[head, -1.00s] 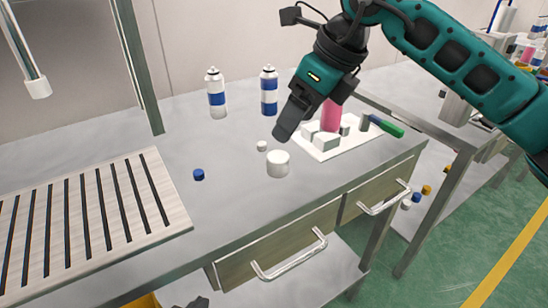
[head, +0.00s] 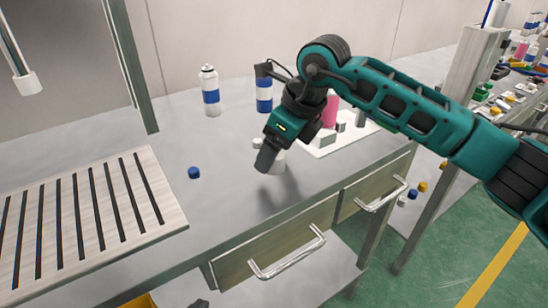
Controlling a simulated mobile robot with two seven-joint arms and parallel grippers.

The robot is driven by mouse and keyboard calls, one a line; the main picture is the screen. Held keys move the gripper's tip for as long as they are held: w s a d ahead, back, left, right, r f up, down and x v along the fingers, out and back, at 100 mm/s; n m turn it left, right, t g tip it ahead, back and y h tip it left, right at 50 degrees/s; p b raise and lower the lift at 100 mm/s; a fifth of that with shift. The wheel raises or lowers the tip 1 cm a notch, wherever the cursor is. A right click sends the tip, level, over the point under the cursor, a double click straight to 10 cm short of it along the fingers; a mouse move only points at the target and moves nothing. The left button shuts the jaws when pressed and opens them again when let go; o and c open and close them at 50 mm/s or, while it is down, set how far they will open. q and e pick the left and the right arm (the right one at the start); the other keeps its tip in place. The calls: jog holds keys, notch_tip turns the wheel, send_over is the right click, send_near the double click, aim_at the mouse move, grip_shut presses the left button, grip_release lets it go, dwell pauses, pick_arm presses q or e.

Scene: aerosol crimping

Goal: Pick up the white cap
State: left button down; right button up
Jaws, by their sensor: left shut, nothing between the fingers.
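The fingers look shut and hold nothing. I cannot tell whether they touch the cap. My right gripper is not in view.
A blue cap (head: 194,173) lies to the left. Two blue-banded cans, one white (head: 210,92) and one partly hidden (head: 264,95), stand behind. A white board (head: 349,137) with a pink item (head: 330,110) is to the right. A slotted plate (head: 160,165) is at left.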

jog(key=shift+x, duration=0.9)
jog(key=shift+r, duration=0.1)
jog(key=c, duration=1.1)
